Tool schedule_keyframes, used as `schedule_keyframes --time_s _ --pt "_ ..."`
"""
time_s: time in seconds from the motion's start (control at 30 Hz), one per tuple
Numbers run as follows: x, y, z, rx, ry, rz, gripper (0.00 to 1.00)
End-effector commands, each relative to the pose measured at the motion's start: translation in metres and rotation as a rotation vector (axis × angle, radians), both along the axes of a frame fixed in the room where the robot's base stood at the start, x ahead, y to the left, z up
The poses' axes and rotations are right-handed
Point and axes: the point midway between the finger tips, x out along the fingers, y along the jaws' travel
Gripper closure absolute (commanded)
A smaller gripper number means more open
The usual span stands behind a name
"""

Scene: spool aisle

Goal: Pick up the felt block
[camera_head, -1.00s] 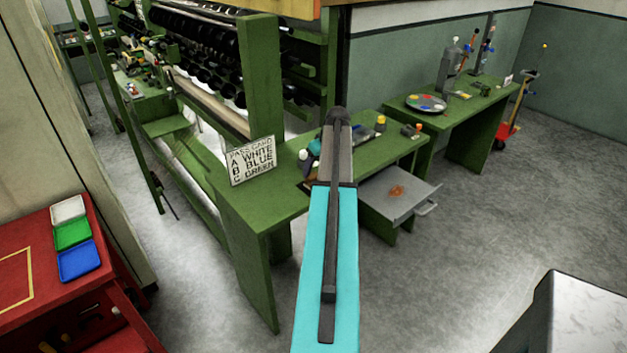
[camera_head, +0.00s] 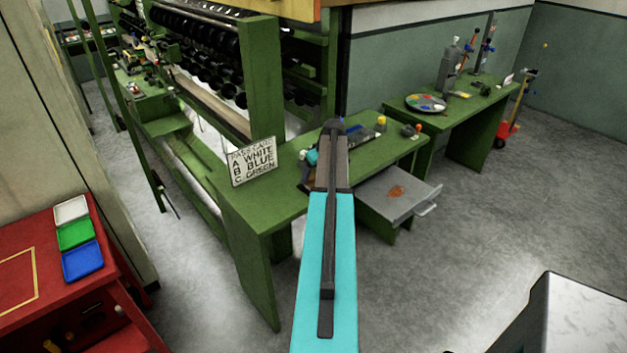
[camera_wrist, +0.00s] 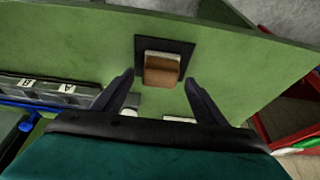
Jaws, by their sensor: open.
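What looks like the felt block (camera_wrist: 162,68) is a small tan-brown block with a pale strip along one edge. In the wrist view it lies on a dark square pad (camera_wrist: 180,48) on the green bench top. My gripper (camera_wrist: 160,82) is open and empty, with its two dark fingers apart on either side below the block. The block is just beyond the fingertips, around the middle of the gap. In the head view my arm hides the block and my gripper.
A lettered tray (camera_wrist: 50,92) lies left in the wrist view. In the head view a pass card sign (camera_head: 252,162) stands on the green bench (camera_head: 262,205). An open grey drawer (camera_head: 405,195) juts out right. A red table (camera_head: 45,262) holds coloured trays.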

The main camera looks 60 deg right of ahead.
Motion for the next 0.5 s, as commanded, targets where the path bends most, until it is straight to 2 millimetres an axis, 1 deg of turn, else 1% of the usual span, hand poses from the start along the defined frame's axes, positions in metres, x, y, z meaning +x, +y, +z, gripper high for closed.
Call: schedule_keyframes --time_s 0.2,0.5 --pt "0.007 -0.003 -0.017 0.001 0.001 0.0 0.34" --pt "0.008 -0.004 -0.022 0.0 0.0 -0.001 0.34"
